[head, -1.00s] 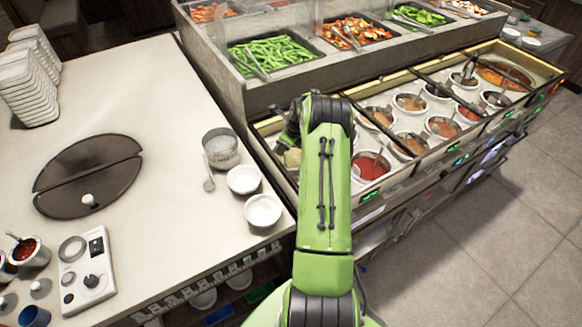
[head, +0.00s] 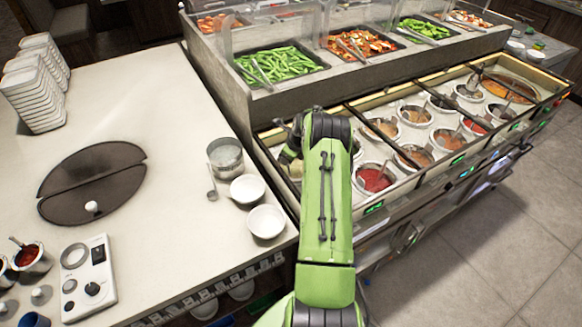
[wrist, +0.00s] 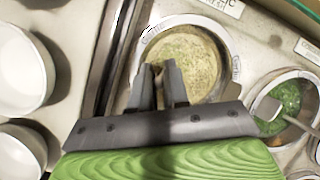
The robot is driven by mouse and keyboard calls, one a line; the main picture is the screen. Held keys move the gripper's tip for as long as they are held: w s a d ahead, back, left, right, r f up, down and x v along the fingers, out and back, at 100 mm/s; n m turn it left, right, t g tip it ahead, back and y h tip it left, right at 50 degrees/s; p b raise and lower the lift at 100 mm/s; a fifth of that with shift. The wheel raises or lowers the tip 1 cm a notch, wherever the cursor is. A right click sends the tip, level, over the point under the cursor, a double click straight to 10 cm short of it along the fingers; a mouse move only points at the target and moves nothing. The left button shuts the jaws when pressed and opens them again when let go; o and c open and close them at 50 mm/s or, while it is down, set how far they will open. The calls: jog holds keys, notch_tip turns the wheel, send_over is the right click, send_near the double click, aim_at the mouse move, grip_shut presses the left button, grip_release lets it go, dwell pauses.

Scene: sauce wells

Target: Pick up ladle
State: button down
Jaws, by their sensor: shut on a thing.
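My gripper (wrist: 163,82) is in the wrist view, above a round well of pale green-beige sauce (wrist: 200,55). Its two dark fingers are close together, shut on the ladle, of which only a small bit may show between the fingertips. The ladle's bowl cannot be made out. In the head view my arm hides the gripper, and part of the same well (head: 291,165) shows beside the arm's left side.
A well of chopped green sauce (wrist: 288,98) with its own ladle is to the right. White bowls (head: 267,221) and a metal pot (head: 226,157) stand on the counter (head: 150,240) at left. Several sauce wells lie right of my arm, below a raised food bar (head: 262,90).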

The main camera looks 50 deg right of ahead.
notch_tip(320, 180, up, 18)
jog(key=p, duration=0.1)
jog(key=shift+p, duration=0.3)
notch_tip(320, 180, down, 18)
jog(key=b, duration=0.9)
dwell(0.8)
notch_tip(320, 180, up, 11)
jog(key=p, duration=0.8)
jog(key=shift+f, duration=0.15)
